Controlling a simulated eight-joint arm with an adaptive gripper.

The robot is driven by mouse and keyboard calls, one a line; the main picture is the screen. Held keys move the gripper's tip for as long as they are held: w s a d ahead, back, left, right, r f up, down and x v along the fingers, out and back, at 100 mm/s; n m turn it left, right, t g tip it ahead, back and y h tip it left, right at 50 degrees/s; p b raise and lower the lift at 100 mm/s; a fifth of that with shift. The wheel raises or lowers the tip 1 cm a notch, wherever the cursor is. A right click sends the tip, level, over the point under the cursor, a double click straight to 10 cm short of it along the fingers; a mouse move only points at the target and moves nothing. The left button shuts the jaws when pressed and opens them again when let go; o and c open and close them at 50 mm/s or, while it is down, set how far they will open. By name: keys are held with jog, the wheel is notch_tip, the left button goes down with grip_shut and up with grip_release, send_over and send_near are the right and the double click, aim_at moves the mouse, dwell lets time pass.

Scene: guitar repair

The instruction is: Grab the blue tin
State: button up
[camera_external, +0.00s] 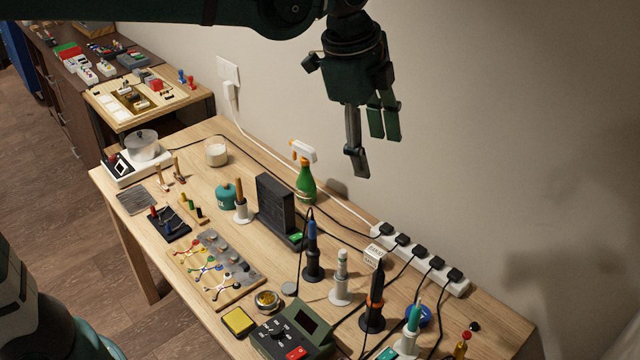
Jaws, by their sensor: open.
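My gripper (372,150) hangs high at the top centre, fingers pointing down and apart. It is open and empty, well above the table. A round blue thing (424,313) lies at the right front of the workbench, partly hidden behind a teal-handled iron in a white stand (408,342). It may be the blue tin, but I cannot tell for sure. A squat teal container (225,197) with a small top stands left of the middle, apart from my gripper.
The wooden workbench (300,265) is crowded. A black upright case (274,205), a green bottle (306,184) and a black-and-orange iron (374,300) stand on it. A power strip (420,262) with several black plugs runs along the wall. Cables cross the right side.

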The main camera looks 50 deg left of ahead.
jog(key=w+d+f+m+g+b, duration=0.1)
jog(key=w+d+f+m, duration=0.1)
jog(key=w+d+m, duration=0.3)
jog(key=w+d+f+m+g, duration=0.1)
jog(key=w+d+f, duration=0.25)
jog(key=d, duration=0.35)
send_near(425, 317)
jog(key=shift+s+a+f+y, duration=0.15)
jog(key=shift+a+f+y, duration=0.15)
jog(key=shift+a+f, duration=0.3)
jog(key=shift+r, duration=0.1)
jog(key=shift+f, duration=1.3)
jog(key=shift+f, duration=0.1)
jog(key=shift+w+f+b, duration=0.15)
jog(key=shift+f+b, duration=0.25)
jog(key=shift+f, duration=0.85)
jog(key=shift+w+f+b, duration=0.2)
jog(key=shift+f+b, duration=0.2)
jog(key=shift+f, duration=0.8)
